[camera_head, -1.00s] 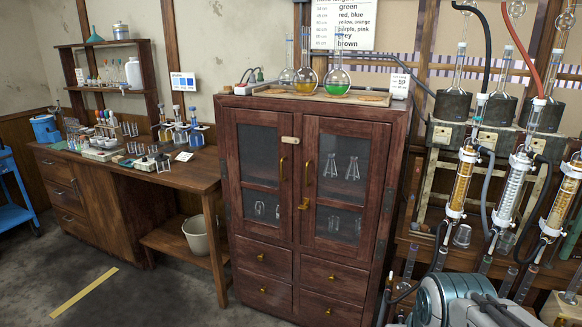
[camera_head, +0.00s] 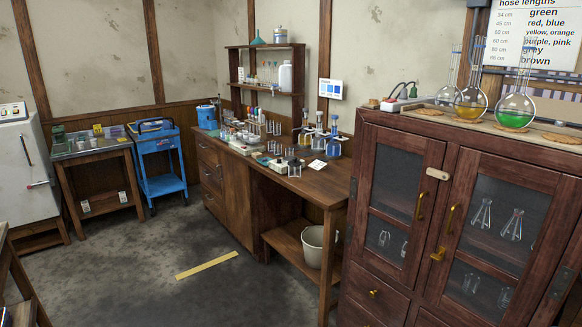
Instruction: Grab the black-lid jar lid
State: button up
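I cannot make out the black-lid jar for certain. A small clear jar with a dark top (camera_head: 294,167) stands near the front edge of the wooden bench (camera_head: 325,184), and it may be the one. It is too small to tell whether its lid is seated. My gripper is not in view.
A dark red cabinet (camera_head: 397,280) with flasks on top stands at the right. A blue cart (camera_head: 165,185), a side table (camera_head: 92,150) and a white appliance (camera_head: 22,170) stand at the left. A bucket (camera_head: 318,247) sits on the bench's low shelf. The middle floor (camera_head: 150,280) is clear.

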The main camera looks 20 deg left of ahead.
aim_at(293, 162)
jog(key=u, duration=1.55)
jog(key=i, duration=3.9)
jog(key=z, duration=1.85)
